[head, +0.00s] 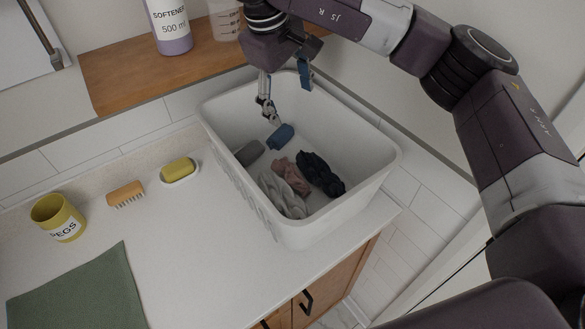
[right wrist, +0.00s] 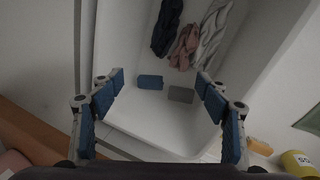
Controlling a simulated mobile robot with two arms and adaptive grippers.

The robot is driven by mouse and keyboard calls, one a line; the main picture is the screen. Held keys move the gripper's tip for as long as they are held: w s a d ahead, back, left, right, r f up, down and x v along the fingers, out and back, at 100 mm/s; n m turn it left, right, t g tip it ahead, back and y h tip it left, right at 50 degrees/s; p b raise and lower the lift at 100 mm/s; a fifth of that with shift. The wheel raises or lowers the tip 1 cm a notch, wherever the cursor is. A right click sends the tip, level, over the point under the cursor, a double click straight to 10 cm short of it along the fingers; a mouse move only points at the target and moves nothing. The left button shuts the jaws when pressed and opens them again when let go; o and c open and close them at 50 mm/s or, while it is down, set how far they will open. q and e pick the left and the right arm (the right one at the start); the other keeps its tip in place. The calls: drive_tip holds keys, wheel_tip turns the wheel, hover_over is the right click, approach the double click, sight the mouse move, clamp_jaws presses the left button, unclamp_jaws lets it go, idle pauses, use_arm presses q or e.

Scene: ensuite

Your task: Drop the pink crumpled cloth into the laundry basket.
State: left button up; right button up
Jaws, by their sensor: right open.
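The pink crumpled cloth (head: 292,177) lies on the floor of the white laundry basket (head: 229,167), between a dark cloth and a pale grey one. It also shows in the right wrist view (right wrist: 184,48), apart from my fingers. My right gripper (head: 290,106) reaches down over the back part of the basket. In the right wrist view its blue-padded fingers (right wrist: 157,88) are spread wide with nothing held between them. My left gripper is not in view.
The basket also holds a dark cloth (head: 320,174), a pale grey cloth (head: 281,194) and small grey (right wrist: 181,94) and blue (right wrist: 150,82) items. A soap dish (head: 180,180), brush (head: 125,194), yellow peg pot (head: 58,217) and green mat (head: 80,293) are on the counter. A softener bottle (head: 170,28) stands behind.

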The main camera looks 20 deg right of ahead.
drive_tip(key=v, duration=0.5)
drive_tip(key=shift+a+r, duration=0.15)
drive_tip(key=shift+r, duration=0.25)
